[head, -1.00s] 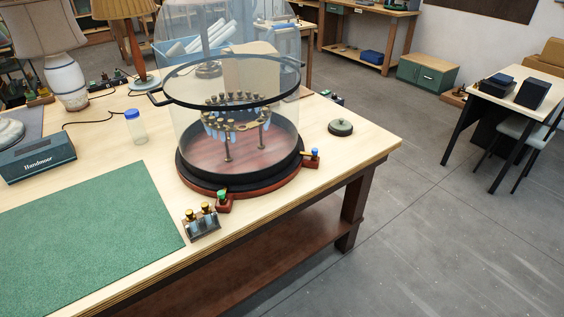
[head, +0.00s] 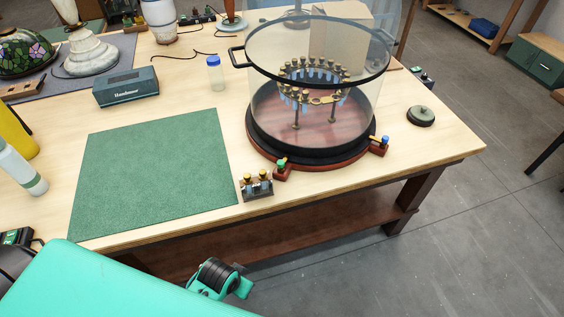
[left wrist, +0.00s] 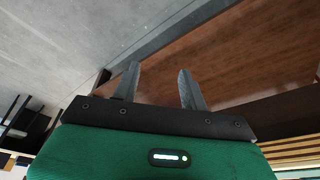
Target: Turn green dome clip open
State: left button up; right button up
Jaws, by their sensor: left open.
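The green dome clip (head: 282,163) sits on a small red block at the front of the dark, round base (head: 262,146) of the glass dome (head: 318,95). A blue clip (head: 384,140) sits on a similar block at the base's right side. In the left wrist view my left gripper (left wrist: 158,80) is open, with nothing between its fingers. Behind its fingers are grey floor and a brown wooden surface; no clip shows there. In the head view a teal arm part of mine is low at the left, and the gripper's fingertips are not visible. My right gripper is not in view.
A small block with yellow-topped posts (head: 257,185) stands just left of the green clip. A green mat (head: 155,170) covers the table's front left. A blue-capped bottle (head: 215,75) stands behind it. A round dark lid (head: 421,116) lies right of the dome.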

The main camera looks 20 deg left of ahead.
pick_arm(q)
jog(key=w+d+r+m+h+p, duration=0.1)
jog(key=w+d+r+m+p, duration=0.15)
jog(key=r, duration=0.85)
jog(key=w+d+r+m+g+h, duration=0.1)
jog(key=w+d+r+m+h, duration=0.1)
jog(key=w+d+r+m, duration=0.5)
jog(key=w+d+r+m+h, duration=0.1)
jog(key=w+d+r+m, duration=0.3)
jog(key=d, duration=0.4)
jog(key=m+g+y, duration=0.2)
jog(key=m+y, duration=0.3)
jog(key=m, duration=0.3)
send_near(281, 162)
jog(key=shift+n, duration=0.25)
notch_tip(281, 162, down, 7)
jog(key=p, duration=0.4)
jog(key=shift+s+a+f+p, duration=0.1)
jog(key=shift+f+p, duration=0.05)
jog(key=shift+p, duration=0.2)
jog(key=shift+f, duration=0.65)
